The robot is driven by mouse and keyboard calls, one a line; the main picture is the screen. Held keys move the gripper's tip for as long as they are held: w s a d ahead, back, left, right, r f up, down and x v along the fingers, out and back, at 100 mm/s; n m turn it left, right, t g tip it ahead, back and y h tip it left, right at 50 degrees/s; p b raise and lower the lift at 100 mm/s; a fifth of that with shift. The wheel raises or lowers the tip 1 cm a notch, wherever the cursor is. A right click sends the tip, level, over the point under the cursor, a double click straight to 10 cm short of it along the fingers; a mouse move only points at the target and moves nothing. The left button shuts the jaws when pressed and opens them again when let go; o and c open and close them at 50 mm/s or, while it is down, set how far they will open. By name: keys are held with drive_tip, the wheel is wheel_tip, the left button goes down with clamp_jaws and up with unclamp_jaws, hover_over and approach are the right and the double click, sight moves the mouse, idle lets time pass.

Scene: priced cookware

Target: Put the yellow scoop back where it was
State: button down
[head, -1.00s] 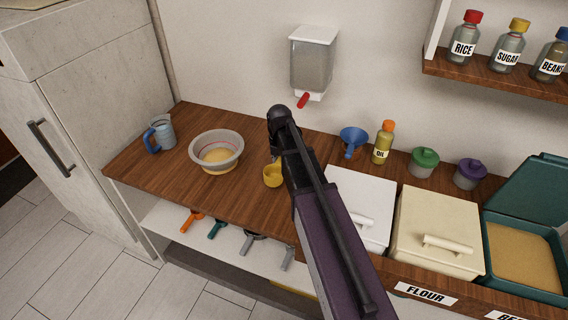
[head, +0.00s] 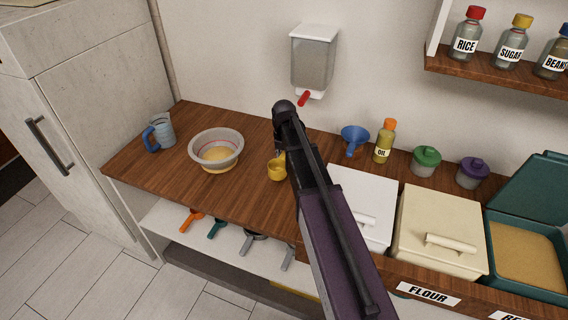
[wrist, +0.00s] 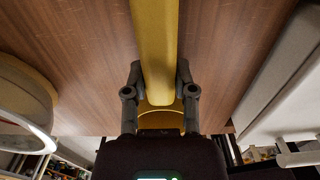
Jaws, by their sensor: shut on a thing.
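The yellow scoop (head: 277,172) is held above the wooden counter, just right of the bowl, in the head view. In the wrist view, my gripper (wrist: 159,92) is shut on the yellow scoop's handle (wrist: 155,40), with a finger on each side. Part of the scoop's round cup shows below the fingers there. In the head view my arm hides the fingers and most of the handle. Below the counter, several scoop handles, such as an orange one (head: 191,220) and a teal one (head: 217,228), stick out over the white shelf.
A dispenser (head: 314,62) hangs on the wall. A blue funnel (head: 355,138), an oil bottle (head: 384,142) and lidded bins (head: 440,228) are at the right.

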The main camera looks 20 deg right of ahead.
sight(284, 154)
drive_tip(key=shift+f+b, duration=0.8)
drive_tip(key=shift+f, duration=0.35)
drive_tip(key=shift+f, duration=0.2)
drive_tip(key=shift+c, duration=2.2)
unclamp_jaws()
drive_tip(key=shift+r, duration=0.1)
drive_tip(key=shift+r, duration=0.15)
wheel_tip(284, 154, up, 8)
drive_tip(key=p, duration=0.7)
drive_tip(key=shift+f+p, duration=0.25)
drive_tip(key=shift+p, duration=0.05)
